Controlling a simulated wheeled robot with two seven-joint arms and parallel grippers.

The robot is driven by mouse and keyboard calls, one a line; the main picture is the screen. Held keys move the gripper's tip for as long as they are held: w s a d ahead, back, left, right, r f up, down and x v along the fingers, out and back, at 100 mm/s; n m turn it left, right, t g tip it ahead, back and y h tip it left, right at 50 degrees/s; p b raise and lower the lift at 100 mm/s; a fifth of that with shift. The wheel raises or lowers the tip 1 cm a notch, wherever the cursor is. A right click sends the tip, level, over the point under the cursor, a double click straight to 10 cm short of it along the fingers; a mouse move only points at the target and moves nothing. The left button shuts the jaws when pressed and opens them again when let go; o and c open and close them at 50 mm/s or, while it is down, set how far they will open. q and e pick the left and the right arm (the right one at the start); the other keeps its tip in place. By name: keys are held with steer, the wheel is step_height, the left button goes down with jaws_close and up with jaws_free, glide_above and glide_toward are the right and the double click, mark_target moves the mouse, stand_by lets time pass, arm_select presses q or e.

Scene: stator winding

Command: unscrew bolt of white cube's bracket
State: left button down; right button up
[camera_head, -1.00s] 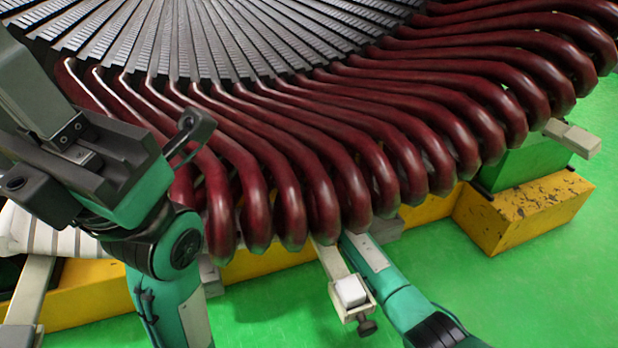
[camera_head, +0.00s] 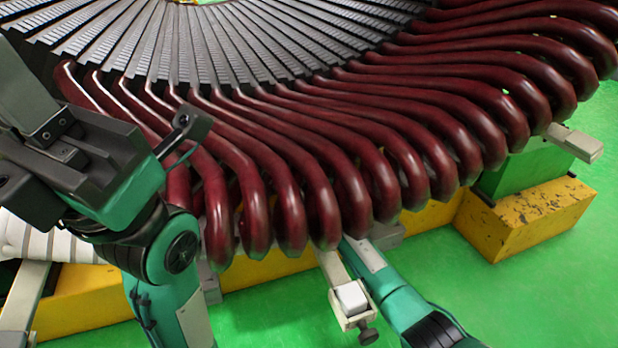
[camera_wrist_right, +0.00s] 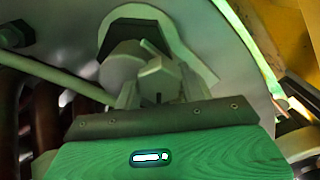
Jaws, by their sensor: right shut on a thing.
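The white cube (camera_head: 351,298) sits in the outer end of a beige bracket (camera_head: 334,268) that sticks out from under the coils. A dark bolt with a knob-like head (camera_head: 368,335) is at the bracket's front end. My right arm reaches in beside the bracket, and its gripper is hidden under the coils in the head view. In the right wrist view my right gripper (camera_wrist_right: 160,82) is shut on a grey part with a dark hexagonal end (camera_wrist_right: 138,42), which looks like a bolt. I cannot tell which bracket it belongs to.
The dark red coils (camera_head: 325,200) overhang the brackets. A yellow base (camera_head: 530,215) with a green block (camera_head: 525,165) stands at the right. Another beige bracket (camera_head: 575,142) sticks out there. The green floor (camera_head: 530,300) is open at the lower right.

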steer(key=shift+f+n, duration=0.1)
steer(key=shift+n, duration=1.9)
steer(key=o, duration=1)
steer(key=shift+c, duration=0.2)
